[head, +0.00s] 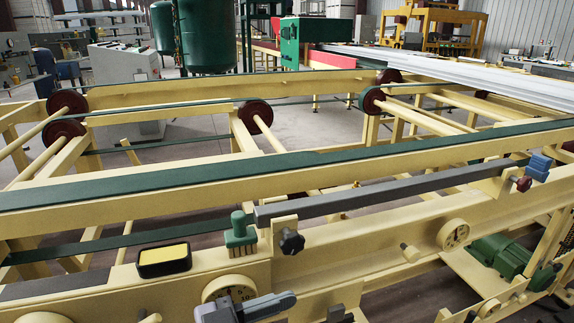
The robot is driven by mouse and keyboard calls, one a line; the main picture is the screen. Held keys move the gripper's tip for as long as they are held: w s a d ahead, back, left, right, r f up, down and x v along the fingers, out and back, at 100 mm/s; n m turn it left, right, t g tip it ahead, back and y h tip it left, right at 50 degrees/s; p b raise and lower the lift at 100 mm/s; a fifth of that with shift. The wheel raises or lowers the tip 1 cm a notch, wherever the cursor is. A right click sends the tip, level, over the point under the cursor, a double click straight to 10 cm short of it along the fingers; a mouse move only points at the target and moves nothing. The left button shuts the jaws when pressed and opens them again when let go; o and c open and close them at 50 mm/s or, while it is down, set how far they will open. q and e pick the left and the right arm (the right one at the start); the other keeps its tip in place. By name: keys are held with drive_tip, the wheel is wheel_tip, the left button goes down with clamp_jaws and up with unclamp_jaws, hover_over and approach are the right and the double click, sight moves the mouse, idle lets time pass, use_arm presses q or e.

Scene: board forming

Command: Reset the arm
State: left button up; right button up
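Neither of my grippers shows in the head view. A long grey bar (385,195) lies along the front cream beam, rising slightly to the right. A black star knob (291,241) sits below its left end, and a dark red knob (522,183) is near its right end. A grey and dark clamp-like part (245,307) shows at the bottom edge, partly cut off; I cannot tell what it belongs to. No robot arm is clearly visible.
On the cream machine frame (350,262) are a green brush-like piece (240,232), a black-rimmed yellow pad (164,260) and a blue block (538,167). A green motor (505,258) sits lower right. Green belts (200,177) and dark red rollers (251,116) lie beyond. Gaps open between the beams.

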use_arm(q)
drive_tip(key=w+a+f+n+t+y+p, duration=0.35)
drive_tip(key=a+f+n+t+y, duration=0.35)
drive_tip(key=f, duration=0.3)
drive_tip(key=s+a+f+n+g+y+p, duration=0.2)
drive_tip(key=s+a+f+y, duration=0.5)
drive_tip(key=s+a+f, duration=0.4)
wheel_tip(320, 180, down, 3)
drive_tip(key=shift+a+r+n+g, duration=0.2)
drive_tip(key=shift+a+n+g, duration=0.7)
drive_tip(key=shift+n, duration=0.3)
